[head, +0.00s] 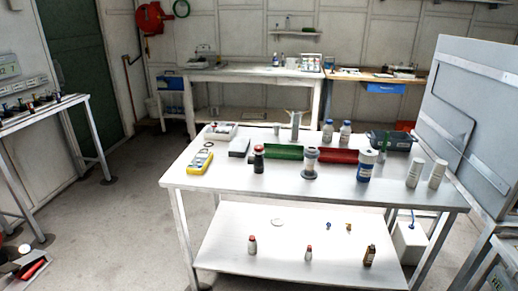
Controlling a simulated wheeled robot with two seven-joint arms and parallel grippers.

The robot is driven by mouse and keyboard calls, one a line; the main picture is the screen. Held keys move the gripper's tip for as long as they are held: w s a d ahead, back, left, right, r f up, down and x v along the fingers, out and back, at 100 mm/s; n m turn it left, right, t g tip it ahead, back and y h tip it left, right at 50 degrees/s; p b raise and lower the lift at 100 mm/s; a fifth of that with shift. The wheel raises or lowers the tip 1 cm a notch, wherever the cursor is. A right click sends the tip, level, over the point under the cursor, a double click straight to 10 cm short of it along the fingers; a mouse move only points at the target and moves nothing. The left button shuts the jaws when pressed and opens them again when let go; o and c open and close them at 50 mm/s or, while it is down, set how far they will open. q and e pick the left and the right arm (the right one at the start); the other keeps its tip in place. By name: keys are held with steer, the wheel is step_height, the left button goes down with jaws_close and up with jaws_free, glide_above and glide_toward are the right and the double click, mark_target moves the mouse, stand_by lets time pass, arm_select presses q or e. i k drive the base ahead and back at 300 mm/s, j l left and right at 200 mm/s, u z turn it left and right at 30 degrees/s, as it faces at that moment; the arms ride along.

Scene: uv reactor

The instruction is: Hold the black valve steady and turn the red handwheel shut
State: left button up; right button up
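Neither of my grippers shows in the head view. I cannot pick out a black valve or a red handwheel for certain. A small red and black object (33,268) lies at the lower left edge, too small to identify. Several small dark fittings (35,102) stand in a row on the bench at the left; I cannot tell whether one is a valve. A round red thing (150,18), like a hose reel, hangs on the back wall.
A white table (225,180) in the middle carries bottles, a yellow meter (200,161), and green (284,151) and red (337,155) trays. Its lower shelf (300,232) holds small bottles. A large grey cabinet (470,120) stands at the right. Floor (120,215) is clear between the left bench and table.

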mark_target(258, 148)
steer(key=i+j, duration=0.15)
steer(key=i, duration=0.25)
steer(key=i+j+z, duration=0.15)
steer(key=i, duration=0.25)
steer(key=i+j, duration=0.15)
steer(key=i, duration=0.3)
steer(key=i+j+z, duration=0.15)
steer(key=i, duration=0.25)
